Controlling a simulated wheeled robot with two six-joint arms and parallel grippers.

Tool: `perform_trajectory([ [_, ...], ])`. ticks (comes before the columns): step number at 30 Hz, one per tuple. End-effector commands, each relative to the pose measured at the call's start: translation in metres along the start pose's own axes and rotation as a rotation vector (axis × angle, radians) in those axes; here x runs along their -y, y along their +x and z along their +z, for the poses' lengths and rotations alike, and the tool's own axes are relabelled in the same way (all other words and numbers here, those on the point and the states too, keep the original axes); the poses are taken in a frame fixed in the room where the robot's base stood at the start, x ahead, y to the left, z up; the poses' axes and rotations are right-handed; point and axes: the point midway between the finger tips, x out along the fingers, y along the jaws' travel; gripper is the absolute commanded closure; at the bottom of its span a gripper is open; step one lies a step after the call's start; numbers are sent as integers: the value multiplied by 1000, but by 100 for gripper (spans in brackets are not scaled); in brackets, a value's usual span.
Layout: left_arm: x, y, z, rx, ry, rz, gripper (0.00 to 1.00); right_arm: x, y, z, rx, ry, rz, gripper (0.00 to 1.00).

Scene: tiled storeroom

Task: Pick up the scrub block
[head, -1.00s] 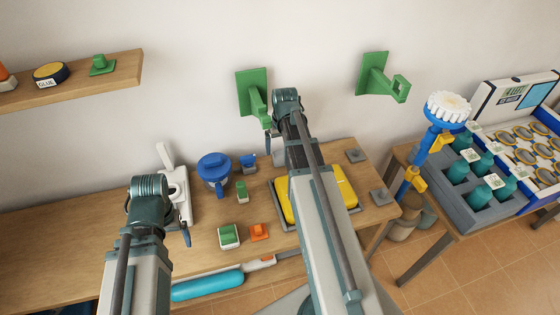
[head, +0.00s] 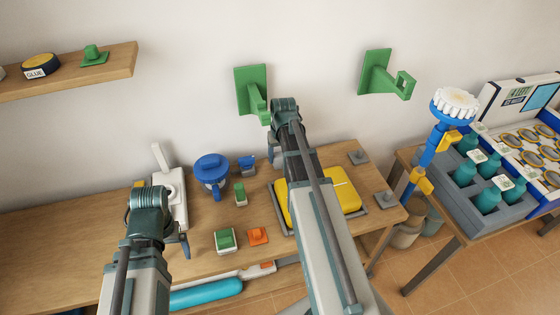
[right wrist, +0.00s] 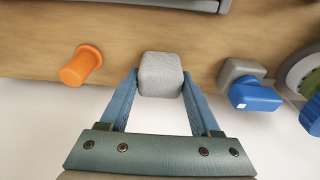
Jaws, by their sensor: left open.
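The scrub block (right wrist: 160,76) looks like a speckled grey rounded block in the right wrist view. It fills the space between the two blue fingers of my right gripper (right wrist: 160,84), touching on both sides. Whether it is clear of the wooden table cannot be told. In the head view my right arm hides the block and the fingers. My left gripper (head: 184,244) is open at the left over the table, partly hidden by its own wrist, beside a white tool (head: 172,192).
The table (head: 60,235) also holds a blue pot (head: 212,168), a green-and-white block (head: 225,240), an orange block (head: 258,236) and a yellow item (head: 343,190) in a grey tray. In the right wrist view an orange peg (right wrist: 80,66) and a blue-and-grey item (right wrist: 252,92) flank the block.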

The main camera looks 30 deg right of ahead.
Motion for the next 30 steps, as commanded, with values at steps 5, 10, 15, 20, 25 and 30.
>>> perform_trajectory([
  [5, 0, 0, 0, 0, 0, 0, 8, 0, 0, 0, 0, 0, 0, 71],
  [10, 0, 0, 0, 0, 0, 0, 8, 0, 0, 0, 0, 0, 0, 100],
  [15, 0, 0, 0, 0, 0, 0, 8, 0, 0, 0, 0, 0, 0, 100],
  [20, 0, -6, 0, 0, 0, 0, 8, 0, -5, -1, 0, 0, 0, 100],
  [25, 2, -20, 1, 0, 0, 0, 8, 0, -20, -3, 0, 0, 0, 100],
  [30, 4, -44, 3, 0, 0, 0, 8, 0, -44, -6, 0, 0, 0, 100],
])
